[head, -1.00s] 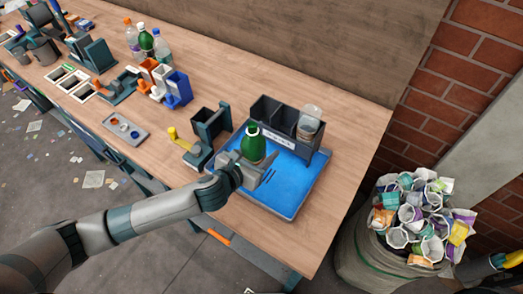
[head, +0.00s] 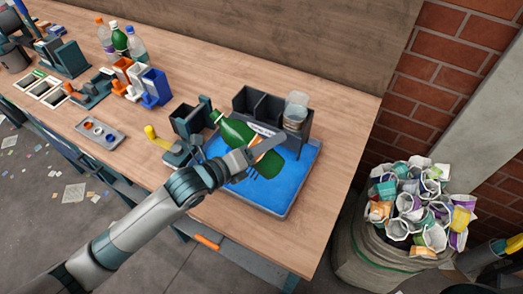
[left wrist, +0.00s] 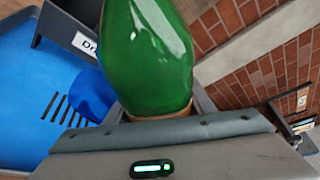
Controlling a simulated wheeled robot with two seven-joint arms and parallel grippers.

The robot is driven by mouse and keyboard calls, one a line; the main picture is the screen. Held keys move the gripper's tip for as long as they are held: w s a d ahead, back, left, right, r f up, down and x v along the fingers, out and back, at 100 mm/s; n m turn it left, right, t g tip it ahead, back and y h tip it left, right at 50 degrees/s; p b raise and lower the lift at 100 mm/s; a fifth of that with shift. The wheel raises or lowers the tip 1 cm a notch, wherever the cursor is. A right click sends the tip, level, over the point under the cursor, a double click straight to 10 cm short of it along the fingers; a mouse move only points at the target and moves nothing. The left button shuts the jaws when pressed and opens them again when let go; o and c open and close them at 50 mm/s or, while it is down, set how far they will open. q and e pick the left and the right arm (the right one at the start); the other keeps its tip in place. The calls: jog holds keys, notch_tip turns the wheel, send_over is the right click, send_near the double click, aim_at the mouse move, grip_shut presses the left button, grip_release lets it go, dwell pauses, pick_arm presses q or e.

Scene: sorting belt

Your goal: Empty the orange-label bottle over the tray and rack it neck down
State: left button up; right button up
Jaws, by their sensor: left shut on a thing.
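My left gripper (head: 250,157) is shut on a green bottle (head: 236,131) above the blue tray (head: 290,190). The bottle is tilted well over, its neck toward the upper left; an orange band shows beside the fingers. In the left wrist view the green bottle (left wrist: 148,50) fills the upper middle, with a brownish-orange edge at the jaws; its neck is out of that view. The dark grey rack (head: 270,108) stands behind the tray, with a clear container in its right compartment. Its label is partly hidden. My right gripper is in neither view.
A dark open holder (head: 188,120) and a yellow-topped fixture (head: 155,137) stand left of the tray. Several bottles (head: 120,42) and coloured bins (head: 154,88) are farther left. A full sack (head: 375,260) stands right of the bench. The bench behind the holder is clear.

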pick_arm(q)
notch_tip(320, 180, up, 11)
jog(key=n+t+h+b, duration=0.2)
jog(key=n+t+h, duration=0.2)
jog(key=n, duration=1.2)
jog(key=w+a+r+n+t+y+p, duration=0.1)
jog(key=w+a+n+t+y+p, duration=0.2)
jog(key=n, duration=0.9)
jog(key=shift+w+a+r+t+y+p, duration=0.3)
jog(key=shift+a+r+t, duration=0.1)
jog(key=shift+a+t, duration=0.8)
jog(key=shift+d, duration=0.1)
